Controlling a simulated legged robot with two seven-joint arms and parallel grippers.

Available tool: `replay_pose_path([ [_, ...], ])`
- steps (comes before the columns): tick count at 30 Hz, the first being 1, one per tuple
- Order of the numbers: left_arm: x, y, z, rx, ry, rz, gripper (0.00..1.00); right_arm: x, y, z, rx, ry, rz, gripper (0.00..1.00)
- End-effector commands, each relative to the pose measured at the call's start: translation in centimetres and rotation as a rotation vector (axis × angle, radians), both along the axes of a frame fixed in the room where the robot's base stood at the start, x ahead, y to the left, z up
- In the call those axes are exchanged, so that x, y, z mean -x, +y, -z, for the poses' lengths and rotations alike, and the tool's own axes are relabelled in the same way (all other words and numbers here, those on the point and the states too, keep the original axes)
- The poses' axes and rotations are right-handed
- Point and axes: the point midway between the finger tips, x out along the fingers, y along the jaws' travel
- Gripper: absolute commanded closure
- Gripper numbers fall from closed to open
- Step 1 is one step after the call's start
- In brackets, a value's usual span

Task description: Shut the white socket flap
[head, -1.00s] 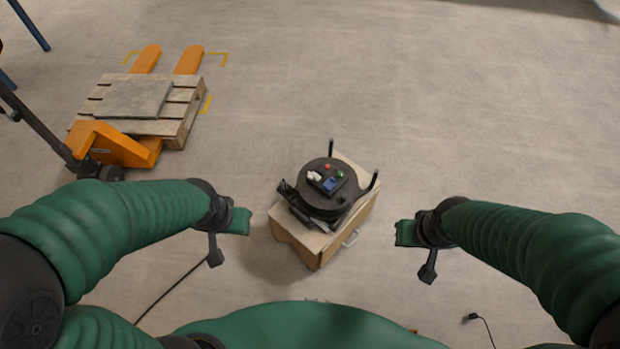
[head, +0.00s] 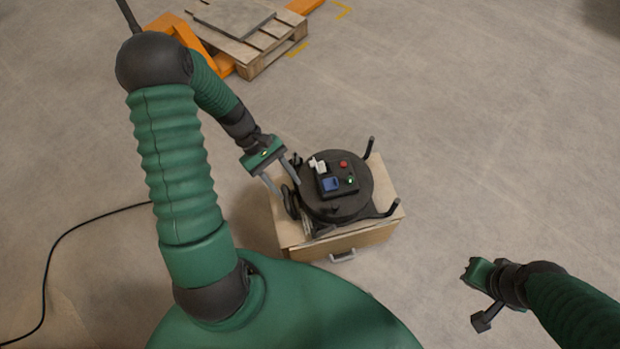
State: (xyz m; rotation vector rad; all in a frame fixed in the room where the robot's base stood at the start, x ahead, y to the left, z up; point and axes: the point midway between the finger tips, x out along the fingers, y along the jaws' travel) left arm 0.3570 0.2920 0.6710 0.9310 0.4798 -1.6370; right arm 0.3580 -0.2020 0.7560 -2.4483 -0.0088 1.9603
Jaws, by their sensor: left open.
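The white socket flap (head: 318,165) is a small white piece at the upper left of a black panel on top of a round black cable reel (head: 361,201). It seems raised, but it is too small to tell its angle. A blue socket flap (head: 331,184) lies just below it. My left gripper (head: 287,189) is open, its two fingers pointing down at the reel's left edge, left of the white flap and apart from it. My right gripper (head: 470,272) is off to the lower right over the floor, away from the reel; its jaws are not clear.
A red button (head: 344,164) and a green one (head: 350,180) are on the same panel. The reel stands on a wooden box (head: 340,242), with black posts (head: 370,147) around it. A pallet (head: 265,55) is at the top left. The floor on the right is clear.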

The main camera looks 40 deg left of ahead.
Motion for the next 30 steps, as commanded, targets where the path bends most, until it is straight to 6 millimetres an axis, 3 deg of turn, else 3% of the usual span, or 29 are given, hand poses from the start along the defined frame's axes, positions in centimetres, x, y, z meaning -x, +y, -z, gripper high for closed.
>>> replay_pose_path([
  [1,-0.4,1.1,5.4,0.118,0.036,-0.153,0.56,0.1,0.1,4.7,0.000,0.000,-0.001,1.00],
  [6,-2.6,5.9,11.6,0.542,0.043,-0.620,0.56,0.1,0.1,11.4,0.000,-0.001,0.000,1.00],
  [9,-2.8,9.8,13.3,0.743,-0.016,-0.810,0.56,0.1,0.1,13.9,0.000,0.000,0.001,1.00],
  [12,-2.3,13.0,14.0,0.879,-0.071,-0.920,0.56,0.1,0.0,15.1,0.001,-0.001,0.002,1.00],
  [15,-2.0,14.7,14.4,0.943,-0.098,-0.965,0.56,0.1,0.0,15.3,0.001,-0.001,0.002,1.00],
  [20,-3.4,13.7,14.4,0.955,-0.097,-0.968,0.56,0.1,0.1,15.6,0.000,-0.002,0.001,1.00],
  [30,-9.9,7.2,14.5,0.944,-0.099,-0.962,0.56,0.2,0.1,18.3,0.000,-0.001,0.001,1.00],
])
